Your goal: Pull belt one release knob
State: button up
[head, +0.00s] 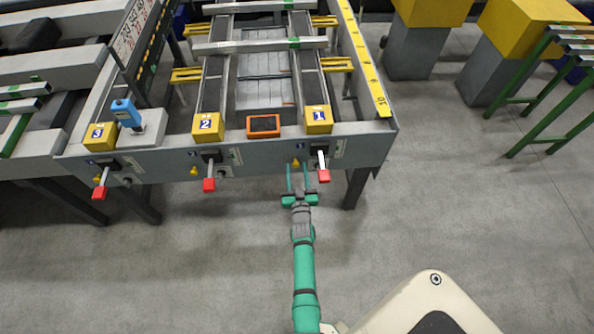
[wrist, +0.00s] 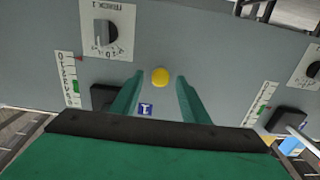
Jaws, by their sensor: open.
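The belt one release knob (head: 296,162) is a small yellow knob on the grey front panel, below the yellow block marked 1 (head: 318,118). In the wrist view it is a round yellow knob (wrist: 160,77), close to a small blue label marked 1 (wrist: 146,110). My gripper (head: 298,170) is open and points at the panel from the front. In the wrist view the knob appears between my green fingertips (wrist: 160,84), with space on both sides. I cannot tell how far the tips are from the panel, and no contact shows.
A red-ended lever (head: 323,174) hangs just right of my gripper. Another red-ended lever (head: 209,184) is to its left, and a third (head: 99,192) is farther left. An orange-framed device (head: 263,125) lies on the table's front ledge. The floor in front is clear.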

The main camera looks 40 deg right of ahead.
grip_shut()
jog(key=shift+s+a, duration=0.4)
jog(key=shift+s, duration=0.4)
grip_release()
jog(key=shift+a, duration=0.1)
jog(key=shift+s, duration=0.1)
jog(key=v, duration=1)
jog(key=shift+s, duration=0.35)
jog(key=shift+a, duration=0.25)
